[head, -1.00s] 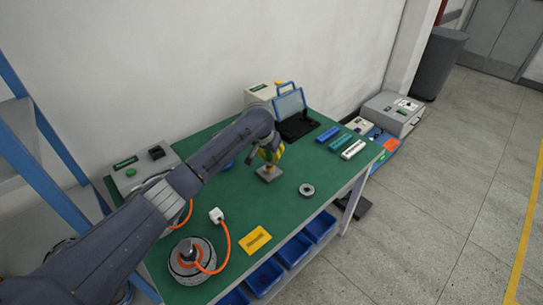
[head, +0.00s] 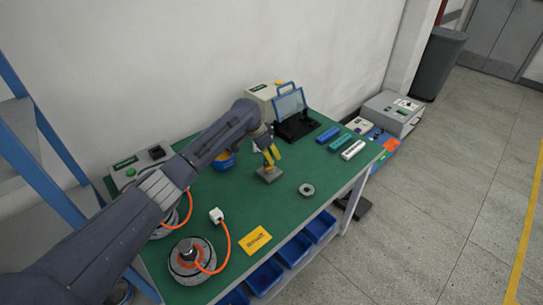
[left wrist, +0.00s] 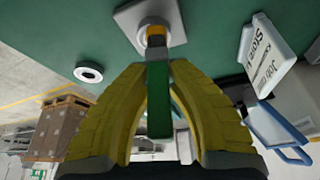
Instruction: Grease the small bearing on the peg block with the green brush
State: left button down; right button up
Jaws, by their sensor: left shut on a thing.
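My left gripper (head: 271,155) is over the grey peg block (head: 269,175) on the green table. In the left wrist view its yellow fingers (left wrist: 160,85) are shut on the green brush (left wrist: 158,105). The brush's grey ferrule and far end point at the peg block (left wrist: 128,15). An orange-yellow part shows at the brush's far end, over the block. My right gripper is not in view.
A blue bowl (head: 224,162) stands left of the peg block. A loose grey ring (head: 307,189) lies to its right. Motor hubs with an orange cable (head: 192,262) and a yellow card (head: 255,239) are nearer. The table around the ring is clear.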

pick_arm(q)
jog(key=shift+m, duration=0.4)
jog(key=n, duration=0.3)
jog(key=shift+d+t, duration=0.1)
jog(key=shift+t, duration=0.3)
jog(key=n+y, duration=0.1)
jog(key=n, duration=0.1)
jog(key=n+t+y, duration=0.1)
jog(key=n, duration=0.2)
jog(key=m+h, duration=0.1)
jog(key=m, duration=0.3)
jog(key=shift+g, duration=0.4)
jog(key=m+g+h, duration=0.1)
jog(key=m, duration=0.3)
